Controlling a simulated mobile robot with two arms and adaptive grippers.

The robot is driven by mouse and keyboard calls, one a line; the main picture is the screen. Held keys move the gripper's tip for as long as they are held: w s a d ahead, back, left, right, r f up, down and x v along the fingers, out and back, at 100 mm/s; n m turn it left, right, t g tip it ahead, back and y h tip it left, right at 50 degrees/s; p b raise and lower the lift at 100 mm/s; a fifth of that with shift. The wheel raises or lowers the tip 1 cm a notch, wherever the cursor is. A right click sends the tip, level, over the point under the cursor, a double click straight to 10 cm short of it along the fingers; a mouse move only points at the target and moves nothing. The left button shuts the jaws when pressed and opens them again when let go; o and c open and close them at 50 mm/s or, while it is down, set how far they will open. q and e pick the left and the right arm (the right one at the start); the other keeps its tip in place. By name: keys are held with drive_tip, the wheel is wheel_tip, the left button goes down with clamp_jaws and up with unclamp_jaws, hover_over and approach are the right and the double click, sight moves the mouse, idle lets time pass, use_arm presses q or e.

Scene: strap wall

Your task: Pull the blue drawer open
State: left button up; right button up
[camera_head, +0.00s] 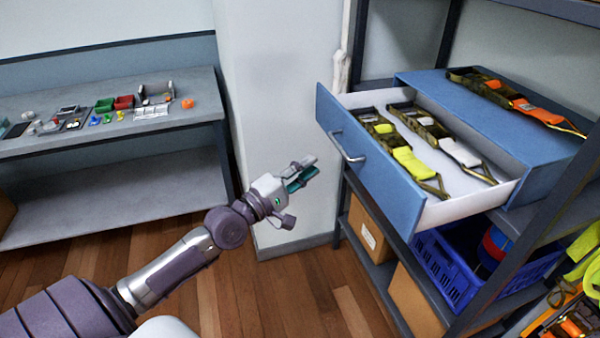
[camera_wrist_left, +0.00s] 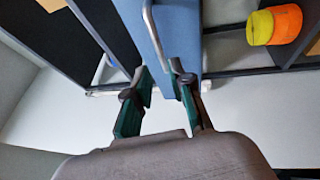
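The blue drawer (camera_head: 375,175) stands pulled out of its blue cabinet (camera_head: 480,110), and its white inside shows. Camouflage, yellow and white straps lie in it. Its metal bar handle (camera_head: 346,147) is on the blue front and is free of my gripper. My left gripper (camera_head: 304,173) is left of the handle and a little below it in the head view, apart from it. In the left wrist view its fingers (camera_wrist_left: 162,78) are spread with nothing between them, and the handle (camera_wrist_left: 151,25) and blue drawer front (camera_wrist_left: 180,38) are beyond the fingertips. My right gripper is not in view.
A dark shelf frame (camera_head: 340,205) holds the cabinet. Below the drawer are cardboard boxes (camera_head: 370,233) and a blue crate (camera_head: 447,268). A white wall pillar (camera_head: 285,110) stands behind my gripper. A grey bench (camera_head: 185,115) with small items is at left. Wooden floor (camera_head: 300,290) is clear.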

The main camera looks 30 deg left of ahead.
use_arm(q)
drive_tip(key=shift+v, duration=1)
drive_tip(key=shift+f, duration=0.1)
drive_tip(key=a+f+m+g+y, duration=0.1)
drive_tip(key=a+f+g+y, duration=0.15)
drive_tip(key=f, duration=0.85)
drive_tip(key=a+f+m+g+y, duration=0.2)
drive_tip(key=a+f, duration=0.1)
drive_tip(key=f, duration=0.8)
drive_tip(key=s+f+m+g, duration=0.2)
drive_tip(key=s+f, duration=0.2)
drive_tip(key=f, duration=0.5)
drive_tip(key=s+f+m+g, duration=0.1)
drive_tip(key=s+f+g, duration=0.1)
drive_tip(key=s+f, duration=0.5)
drive_tip(key=s+d+f+m+g, duration=0.3)
drive_tip(key=s+f, duration=0.4)
drive_tip(key=f, duration=0.3)
drive_tip(key=s+d+f+m+g, duration=0.2)
drive_tip(key=s+d+f+m, duration=0.1)
drive_tip(key=s+f, duration=0.6)
drive_tip(key=s+d+f+m+g, duration=0.2)
drive_tip(key=s+d+f+m, duration=0.1)
drive_tip(key=s, duration=0.5)
drive_tip(key=s+d+f+m+g, duration=0.3)
drive_tip(key=s+d+f, duration=0.1)
drive_tip(key=s, duration=0.5)
drive_tip(key=shift+d+f+y, duration=0.35)
drive_tip(key=shift+d+f, duration=0.05)
drive_tip(key=shift+d, duration=0.3)
